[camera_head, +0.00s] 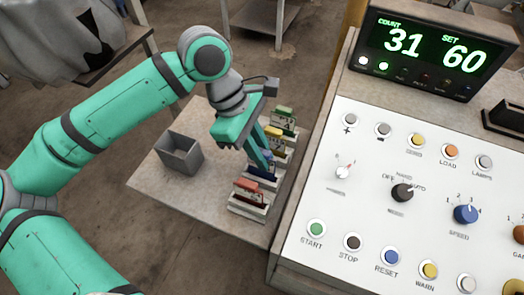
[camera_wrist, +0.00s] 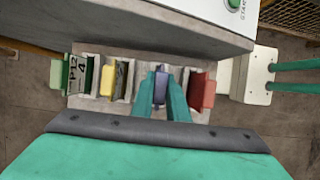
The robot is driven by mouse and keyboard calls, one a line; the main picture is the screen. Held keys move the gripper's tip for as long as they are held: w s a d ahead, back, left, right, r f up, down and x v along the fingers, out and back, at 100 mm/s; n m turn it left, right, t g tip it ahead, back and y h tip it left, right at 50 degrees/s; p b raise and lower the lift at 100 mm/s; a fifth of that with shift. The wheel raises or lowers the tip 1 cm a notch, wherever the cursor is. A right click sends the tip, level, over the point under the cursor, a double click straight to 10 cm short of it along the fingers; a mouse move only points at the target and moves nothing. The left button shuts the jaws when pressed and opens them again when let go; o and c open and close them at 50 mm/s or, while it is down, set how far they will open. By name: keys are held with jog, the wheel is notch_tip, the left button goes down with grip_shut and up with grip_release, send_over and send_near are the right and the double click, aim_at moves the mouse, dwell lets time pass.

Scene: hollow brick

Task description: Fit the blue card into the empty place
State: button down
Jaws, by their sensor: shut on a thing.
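The blue card (camera_wrist: 160,88) is gripped upright between the two green fingers of my gripper (camera_wrist: 161,98) in the wrist view. My gripper (camera_head: 264,158) is over the row of card holders in the head view, fingers pointing down. The card lines up with the gap between the yellow card (camera_wrist: 106,78) and the red card (camera_wrist: 209,93). I cannot tell whether its lower edge is inside a slot. A green card (camera_wrist: 58,74) stands at the left end of the row. My fingers hide much of the middle of the row.
The row stands on a grey table (camera_head: 150,184). An empty grey open box (camera_head: 181,153) is left of my gripper. A white control panel (camera_head: 365,240) with buttons and a green-lit counter (camera_head: 424,52) rises close to the right of the row. The table's front left is clear.

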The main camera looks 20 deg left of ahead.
jog(key=shift+f, duration=0.65)
jog(key=c, duration=1.7)
grip_release()
jog(key=shift+o, duration=0.2)
jog(key=v, duration=1)
jog(key=shift+r, duration=0.35)
jog(key=shift+a, duration=0.1)
